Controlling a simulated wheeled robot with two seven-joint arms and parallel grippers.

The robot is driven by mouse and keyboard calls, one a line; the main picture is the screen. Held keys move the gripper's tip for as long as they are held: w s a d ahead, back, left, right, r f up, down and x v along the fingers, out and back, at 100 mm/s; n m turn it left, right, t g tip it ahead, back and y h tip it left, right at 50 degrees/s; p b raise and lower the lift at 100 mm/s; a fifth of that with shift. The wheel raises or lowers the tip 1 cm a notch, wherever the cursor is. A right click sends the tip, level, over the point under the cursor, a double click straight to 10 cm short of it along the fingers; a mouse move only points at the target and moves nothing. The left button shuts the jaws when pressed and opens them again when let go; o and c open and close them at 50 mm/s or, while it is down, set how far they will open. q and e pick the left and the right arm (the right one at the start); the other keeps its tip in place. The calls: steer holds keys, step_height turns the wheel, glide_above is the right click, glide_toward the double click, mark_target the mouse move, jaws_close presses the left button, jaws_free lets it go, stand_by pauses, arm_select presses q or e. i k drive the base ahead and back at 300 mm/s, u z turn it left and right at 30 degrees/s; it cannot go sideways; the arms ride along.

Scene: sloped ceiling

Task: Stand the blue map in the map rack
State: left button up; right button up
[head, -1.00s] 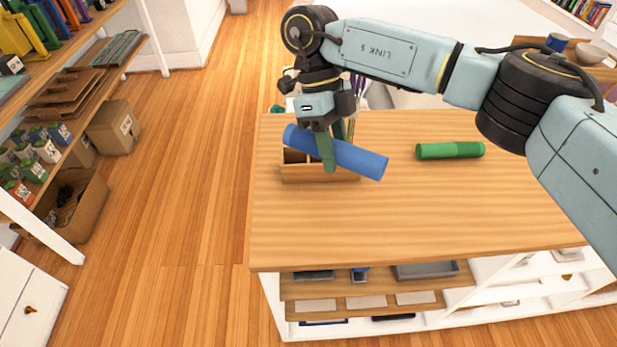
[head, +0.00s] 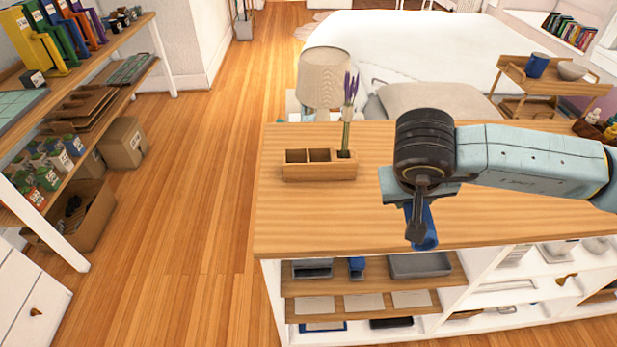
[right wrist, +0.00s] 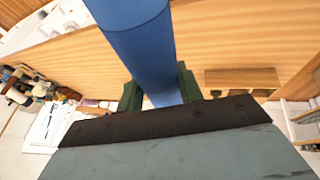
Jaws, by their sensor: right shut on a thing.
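The map rack (head: 318,172) is a wooden box with three compartments, standing on the left part of the wooden counter. Its left and middle compartments look empty. A stem with purple flowers (head: 349,95) stands in the right one. My right gripper (head: 417,222) is right of the rack, near the counter's front edge, shut on the blue map (head: 428,238). In the head view the arm hides most of the map. In the right wrist view the blue map (right wrist: 140,40) is a thick tube between the green fingers (right wrist: 160,92). My left gripper is out of view.
The counter (head: 300,220) is bare in front of the rack. A lamp (head: 324,78) stands behind the counter's back edge. Open shelves (head: 375,290) are below its front. A stocked shelf unit (head: 150,25) stands at the left, across clear floor.

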mark_target(296, 171)
steer(key=k, duration=1.25)
steer(key=u, duration=0.6)
steer(key=i, duration=1.85)
steer(key=z, duration=0.65)
